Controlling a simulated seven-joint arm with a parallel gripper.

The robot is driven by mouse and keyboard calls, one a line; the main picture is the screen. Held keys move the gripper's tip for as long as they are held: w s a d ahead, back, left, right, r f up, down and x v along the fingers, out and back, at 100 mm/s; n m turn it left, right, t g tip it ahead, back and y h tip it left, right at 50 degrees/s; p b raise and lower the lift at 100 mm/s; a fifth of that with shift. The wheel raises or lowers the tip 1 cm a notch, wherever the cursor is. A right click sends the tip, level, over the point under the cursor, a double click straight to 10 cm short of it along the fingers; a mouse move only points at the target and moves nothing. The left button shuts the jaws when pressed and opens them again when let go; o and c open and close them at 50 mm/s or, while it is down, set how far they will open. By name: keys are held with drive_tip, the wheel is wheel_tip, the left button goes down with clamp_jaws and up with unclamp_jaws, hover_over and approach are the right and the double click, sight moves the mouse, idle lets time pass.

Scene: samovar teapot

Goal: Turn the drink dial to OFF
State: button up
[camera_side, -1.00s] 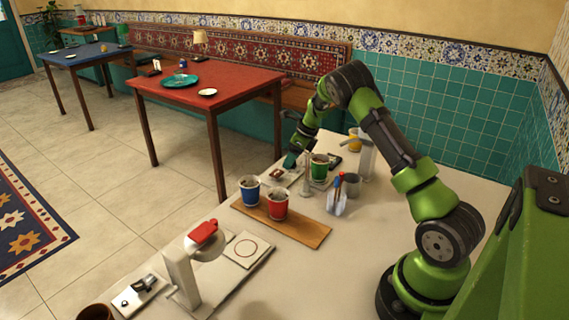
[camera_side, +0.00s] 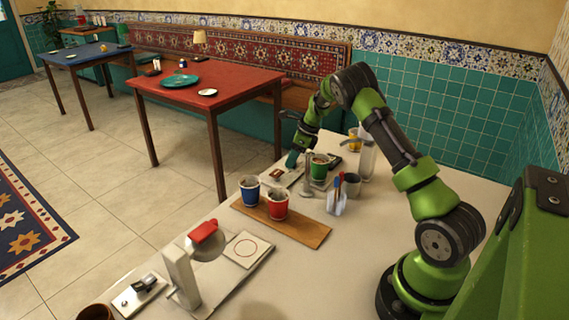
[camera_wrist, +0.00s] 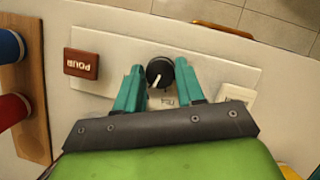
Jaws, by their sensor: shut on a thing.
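The drink dial (camera_wrist: 160,72) is a round black knob with a white pointer line, set on a pale panel (camera_wrist: 105,48). In the wrist view its pointer slants to the lower left. The teal fingers of my gripper (camera_wrist: 160,80) are closed on the dial, one on each side. A small printed label (camera_wrist: 167,101) shows just below the dial, too small to read. A brown block marked POUR (camera_wrist: 81,64) sits on the same panel, upside down in this view. In the side view my gripper (camera_side: 292,160) reaches down over the panel and hides the dial.
A green cup (camera_side: 318,167) stands close to my gripper. Blue (camera_side: 249,190) and red (camera_side: 277,203) cups stand on a wooden board (camera_side: 312,235). A holder with pens (camera_side: 338,201) and a grey cup (camera_side: 351,184) are nearby. A white card (camera_wrist: 237,95) lies beside the panel.

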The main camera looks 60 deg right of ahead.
drive_tip(key=n+y, duration=0.1)
drive_tip(key=n, duration=0.2)
drive_tip(key=shift+d+n+g, duration=0.15)
drive_tip(key=shift+n+g, duration=0.15)
drive_tip(key=n, duration=0.2)
drive_tip(key=n+g+y, duration=0.1)
drive_tip(key=n, duration=0.1)
drive_tip(key=shift+w+d+n+g, duration=0.1)
drive_tip(key=shift+w+n+g, duration=0.05)
drive_tip(key=shift+n+g, duration=0.15)
drive_tip(key=n+g, duration=0.1)
drive_tip(key=n, duration=0.2)
drive_tip(key=shift+w+n+y, duration=0.1)
drive_tip(key=shift+n+y, duration=0.2)
drive_tip(key=shift+n+g, duration=0.5)
drive_tip(key=shift+n, duration=0.6)
drive_tip(key=shift+w+n+g, duration=0.1)
drive_tip(key=shift+n+g, duration=0.2)
drive_tip(key=shift+n, duration=0.3)
drive_tip(key=o, duration=1)
drive_tip(key=shift+r+m, duration=0.1)
drive_tip(key=shift+m, duration=0.2)
